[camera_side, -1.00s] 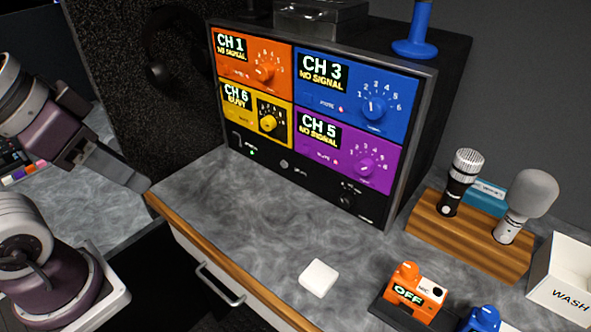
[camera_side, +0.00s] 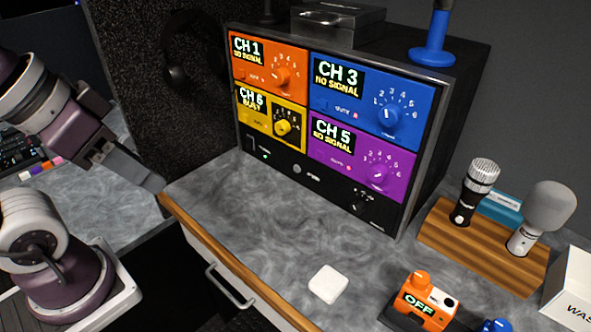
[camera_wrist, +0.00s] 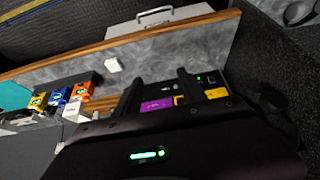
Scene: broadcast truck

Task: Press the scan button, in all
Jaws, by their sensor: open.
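The receiver rack (camera_side: 405,215) stands on the counter with four coloured channel panels and a black strip below them. A small round grey button (camera_side: 297,168) sits on this strip. The small print beside it is too blurred to read, so I cannot tell surely whether it is the scan button. My gripper (camera_side: 157,183) is left of the rack, by the counter's left corner, apart from the button. In the wrist view its two fingers (camera_wrist: 159,80) are spread with nothing held, and part of the rack's front shows between and beyond them.
A white square block (camera_side: 328,284) lies on the open counter before the rack. A wooden stand (camera_side: 480,250) holds two microphones at right. An orange pack (camera_side: 427,299) showing OFF and a white box (camera_side: 570,295) are at the front right. A drawer handle (camera_side: 228,287) juts out below.

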